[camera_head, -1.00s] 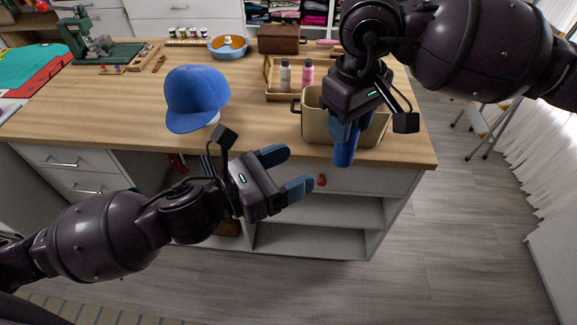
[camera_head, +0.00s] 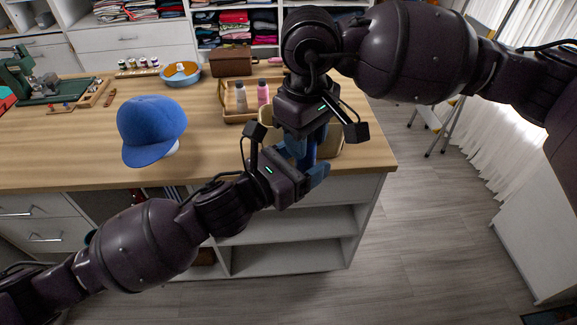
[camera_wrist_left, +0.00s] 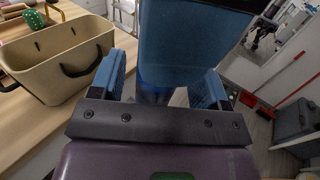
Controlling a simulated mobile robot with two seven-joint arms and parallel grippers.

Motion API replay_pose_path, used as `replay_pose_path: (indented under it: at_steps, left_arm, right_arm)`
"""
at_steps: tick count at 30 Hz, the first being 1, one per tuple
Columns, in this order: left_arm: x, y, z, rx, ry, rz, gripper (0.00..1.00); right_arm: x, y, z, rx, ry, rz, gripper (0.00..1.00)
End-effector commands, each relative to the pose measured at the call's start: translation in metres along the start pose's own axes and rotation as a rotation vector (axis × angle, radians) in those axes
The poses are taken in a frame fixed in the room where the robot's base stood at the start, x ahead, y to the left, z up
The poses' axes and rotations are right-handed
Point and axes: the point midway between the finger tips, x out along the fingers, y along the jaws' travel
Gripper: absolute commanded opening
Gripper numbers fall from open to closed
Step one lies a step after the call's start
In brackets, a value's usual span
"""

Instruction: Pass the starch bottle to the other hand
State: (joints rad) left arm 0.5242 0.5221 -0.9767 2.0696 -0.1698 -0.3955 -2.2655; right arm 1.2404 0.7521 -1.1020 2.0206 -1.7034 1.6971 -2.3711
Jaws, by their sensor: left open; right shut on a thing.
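My right gripper (camera_head: 308,140) points down above the table's front edge and is shut on a blue, bottle-like thing (camera_head: 311,153), apparently the starch bottle, mostly hidden by the grippers. My left gripper (camera_head: 303,164) is open just below and left of it, its fingers reaching around the lower part. In the left wrist view, a large blue surface (camera_wrist_left: 190,45) fills the space ahead between the left gripper's (camera_wrist_left: 160,88) two spread fingers. I cannot tell there how much is bottle and how much is right finger, or whether my left fingers touch it.
A beige bin with dark handles (camera_wrist_left: 55,62) stands on the table close beside the grippers. A wooden tray (camera_head: 229,118) holds a grey bottle (camera_head: 241,98) and a pink bottle (camera_head: 263,93). A blue cap (camera_head: 150,125) sits to the left. Open shelves (camera_head: 290,222) are below.

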Motion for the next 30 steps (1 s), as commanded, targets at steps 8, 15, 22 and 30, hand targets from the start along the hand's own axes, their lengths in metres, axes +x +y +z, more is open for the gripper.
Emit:
replay_pose_path:
  at_steps: [8,15,22,30]
  left_arm:
    - [0.0082,0.0001,0.0003,0.000,0.000,0.000,0.69]
    - [0.0079,0.0000,0.0003,0.000,0.000,0.000,0.57]
    - [0.0078,-0.0005,0.0003,0.000,0.000,-0.001,0.22]
    - [0.0079,-0.0006,0.0007,0.000,-0.001,-0.001,0.08]
  right_arm:
    - [-0.0003,0.0000,-0.0001,0.000,0.001,0.000,0.13]
    - [-0.0002,0.0000,-0.0001,0.000,0.000,0.000,0.13]
    - [-0.0003,0.0000,-0.0002,0.000,0.001,0.000,0.13]
    - [-0.0002,-0.0005,-0.0002,-0.001,0.001,-0.001,0.69]
